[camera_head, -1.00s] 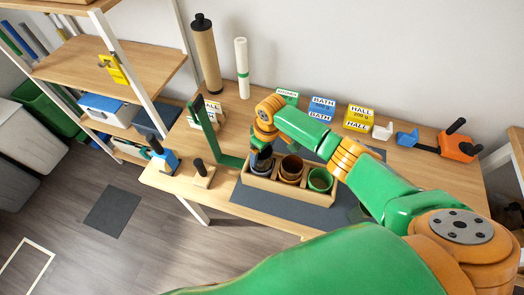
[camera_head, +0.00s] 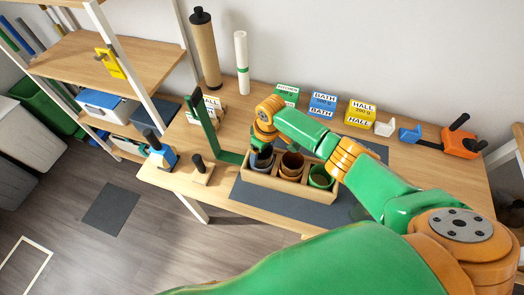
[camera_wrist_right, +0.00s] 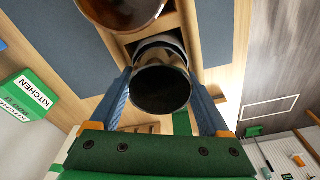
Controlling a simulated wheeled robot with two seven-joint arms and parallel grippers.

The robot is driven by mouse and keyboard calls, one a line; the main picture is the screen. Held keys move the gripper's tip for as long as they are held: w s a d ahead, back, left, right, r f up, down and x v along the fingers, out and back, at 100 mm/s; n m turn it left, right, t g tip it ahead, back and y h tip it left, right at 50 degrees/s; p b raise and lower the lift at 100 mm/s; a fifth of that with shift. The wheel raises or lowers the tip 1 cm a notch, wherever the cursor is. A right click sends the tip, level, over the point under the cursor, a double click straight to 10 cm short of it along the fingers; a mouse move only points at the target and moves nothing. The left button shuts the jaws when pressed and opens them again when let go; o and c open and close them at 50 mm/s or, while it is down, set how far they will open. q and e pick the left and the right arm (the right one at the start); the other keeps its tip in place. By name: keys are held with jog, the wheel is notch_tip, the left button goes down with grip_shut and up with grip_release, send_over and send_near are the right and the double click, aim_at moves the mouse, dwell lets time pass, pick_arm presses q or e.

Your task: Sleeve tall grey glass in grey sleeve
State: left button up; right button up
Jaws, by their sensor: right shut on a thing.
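My right gripper (camera_head: 262,147) is over the left compartment of a wooden crate (camera_head: 288,195) on the table. In the right wrist view its blue fingers (camera_wrist_right: 162,92) are shut on the tall grey glass (camera_wrist_right: 161,88), whose dark open mouth faces the camera. The glass's far end lines up with a light grey ring in the crate, which looks like the grey sleeve (camera_wrist_right: 157,42). I cannot tell how deep the glass sits in it. In the head view the gripper partly hides both. My left gripper is not in view.
A brown cup (camera_head: 292,164) and a green cup (camera_head: 320,177) fill the crate's other compartments. A green upright bracket (camera_head: 203,130) stands close at the left. Kitchen, bath and hall boxes (camera_head: 322,106) line the back. The dark mat (camera_head: 300,211) in front is clear.

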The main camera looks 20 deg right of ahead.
jog(key=shift+f, duration=0.4)
jog(key=o, duration=1.4)
jog(key=shift+r, duration=0.1)
jog(key=r, duration=0.4)
jog(key=s+r, duration=0.1)
jog(key=r, duration=0.2)
jog(key=shift+d, duration=0.2)
jog(key=shift+w, duration=0.1)
